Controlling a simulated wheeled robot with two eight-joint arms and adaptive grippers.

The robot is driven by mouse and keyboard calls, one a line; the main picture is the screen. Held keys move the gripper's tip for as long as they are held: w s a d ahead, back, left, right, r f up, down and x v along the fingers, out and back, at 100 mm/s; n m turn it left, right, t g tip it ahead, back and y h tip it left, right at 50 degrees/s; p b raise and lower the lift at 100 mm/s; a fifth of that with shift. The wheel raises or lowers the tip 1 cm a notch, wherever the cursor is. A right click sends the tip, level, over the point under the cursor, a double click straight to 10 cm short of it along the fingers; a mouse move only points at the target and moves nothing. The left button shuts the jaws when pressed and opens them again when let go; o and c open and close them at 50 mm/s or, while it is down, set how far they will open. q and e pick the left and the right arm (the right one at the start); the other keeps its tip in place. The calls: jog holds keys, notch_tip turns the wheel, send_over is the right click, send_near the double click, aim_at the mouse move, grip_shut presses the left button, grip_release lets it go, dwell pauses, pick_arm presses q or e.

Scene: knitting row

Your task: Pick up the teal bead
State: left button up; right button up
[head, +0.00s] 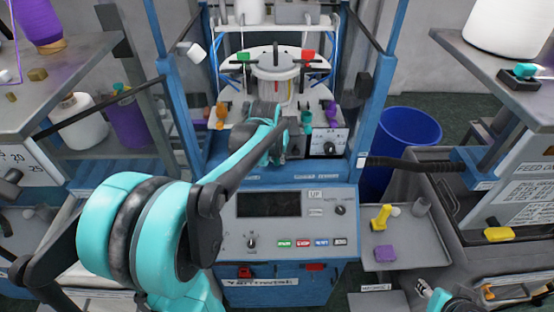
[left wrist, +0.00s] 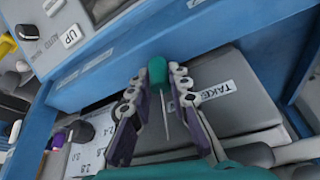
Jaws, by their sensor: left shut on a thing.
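My left gripper (left wrist: 163,76) is shut on a teal piece (left wrist: 157,69) in the left wrist view. The piece is small and rounded, and it sits between the two fingertips. A thin metal pin shows below it, between the fingers. In the head view my left arm reaches in to the middle of the machine, and its gripper (head: 284,152) is mostly hidden by the wrist. Part of my right arm shows at the bottom right, with what looks like its gripper (head: 425,289); its jaws are too small to read.
The blue machine has a control panel (head: 287,222) and a round knitting head (head: 276,68). A side tray (head: 408,255) holds a yellow piece (head: 381,216) and a purple block (head: 385,253). A blue bin (head: 405,135) stands behind. A label reading TAKE (left wrist: 212,91) lies below my left gripper.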

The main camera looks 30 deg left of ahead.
pick_arm(q)
jog(key=r, duration=0.3)
jog(key=shift+s+d+r+p, duration=0.15)
jog(key=shift+d+p, duration=0.15)
jog(key=shift+p, duration=0.05)
jog(key=s+d+r+p, duration=0.1)
jog(key=s+d+r, duration=0.4)
jog(key=d, duration=0.4)
jog(key=shift+s+d+r, duration=0.25)
jog(key=shift+s+r, duration=0.15)
jog(key=shift+r, duration=0.25)
pick_arm(e)
notch_tip(320, 180, up, 2)
jog(key=shift+r, duration=0.15)
pick_arm(q)
jog(key=shift+p, duration=0.3)
